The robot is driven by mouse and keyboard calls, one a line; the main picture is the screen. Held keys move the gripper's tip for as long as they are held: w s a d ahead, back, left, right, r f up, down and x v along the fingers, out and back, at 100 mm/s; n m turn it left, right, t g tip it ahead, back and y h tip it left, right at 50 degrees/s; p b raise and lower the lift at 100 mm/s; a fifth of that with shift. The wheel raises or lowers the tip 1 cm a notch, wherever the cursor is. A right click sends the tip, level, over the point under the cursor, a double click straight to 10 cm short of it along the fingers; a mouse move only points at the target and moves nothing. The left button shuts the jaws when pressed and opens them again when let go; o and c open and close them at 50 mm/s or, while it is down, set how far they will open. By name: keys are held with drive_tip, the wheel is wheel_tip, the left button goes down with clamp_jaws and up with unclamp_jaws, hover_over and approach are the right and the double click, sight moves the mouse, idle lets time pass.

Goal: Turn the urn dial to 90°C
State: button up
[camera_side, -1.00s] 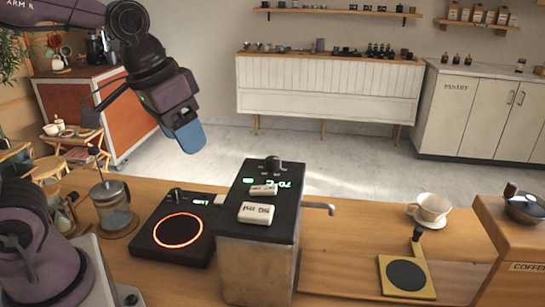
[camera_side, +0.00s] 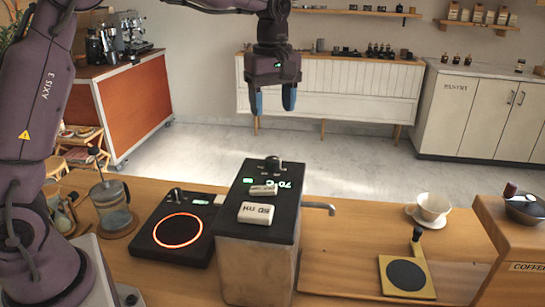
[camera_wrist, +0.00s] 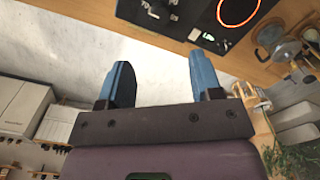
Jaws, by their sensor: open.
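The urn (camera_side: 257,265) is a tall metal box with a black top, standing on the wooden counter. Its dial (camera_side: 273,163) is a small dark knob at the back of the top. A green display beside it seems to read about 70°C. Two pale labelled blocks (camera_side: 257,213) lie on the top, and a spout (camera_side: 318,207) sticks out to the right. My gripper (camera_side: 272,100) is open and empty, pointing down, well above and behind the dial. Its blue fingers also show apart in the wrist view (camera_wrist: 160,85), where the urn top is partly cut off at the upper edge.
A hot plate (camera_side: 155,247) with a glowing orange ring stands left of the urn, with a glass press (camera_side: 113,208) beyond it. The air around my gripper is clear.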

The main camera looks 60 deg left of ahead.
sight(273, 158)
wheel_tip(273, 158, down, 12)
drive_tip(key=shift+f, duration=0.1)
idle(0.4)
drive_tip(key=c, duration=0.9)
